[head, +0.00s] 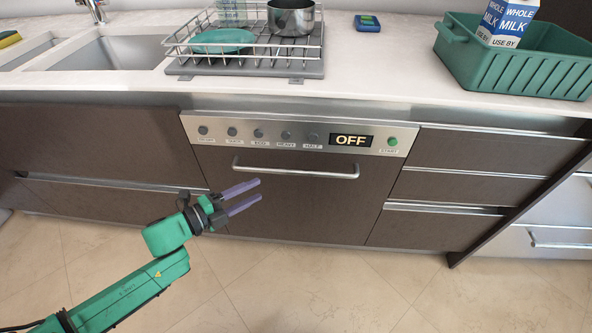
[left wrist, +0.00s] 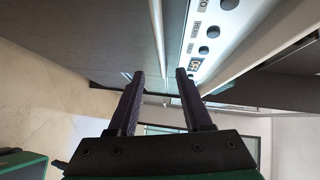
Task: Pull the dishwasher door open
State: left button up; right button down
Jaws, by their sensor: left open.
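The dishwasher door (head: 310,205) is a dark brown front, shut flush with the cabinets. A steel bar handle (head: 295,172) runs across its upper part. Above it is a steel control panel (head: 220,131) with several knobs, an OFF display and a green start button. My left gripper (head: 260,190) is open and empty, its two purple-grey fingers pointing right, just below the handle's left half in the head view. In the left wrist view the open fingers (left wrist: 160,75) point along the front, with the panel (left wrist: 196,48) at right. Contact with the handle cannot be told. My right gripper is not in view.
Drawers (head: 440,190) stand right of the dishwasher and a cabinet front (head: 90,145) left. On the counter are a sink (head: 125,60), a dish rack (head: 245,65) and a green crate (head: 510,75) with a milk carton (head: 508,22). The tiled floor (head: 320,290) in front is clear.

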aim_at(292, 170)
pick_arm(q)
jog(key=b+x, duration=0.1)
jog(key=x, duration=1.2)
jog(key=shift+w, duration=0.15)
grip_shut()
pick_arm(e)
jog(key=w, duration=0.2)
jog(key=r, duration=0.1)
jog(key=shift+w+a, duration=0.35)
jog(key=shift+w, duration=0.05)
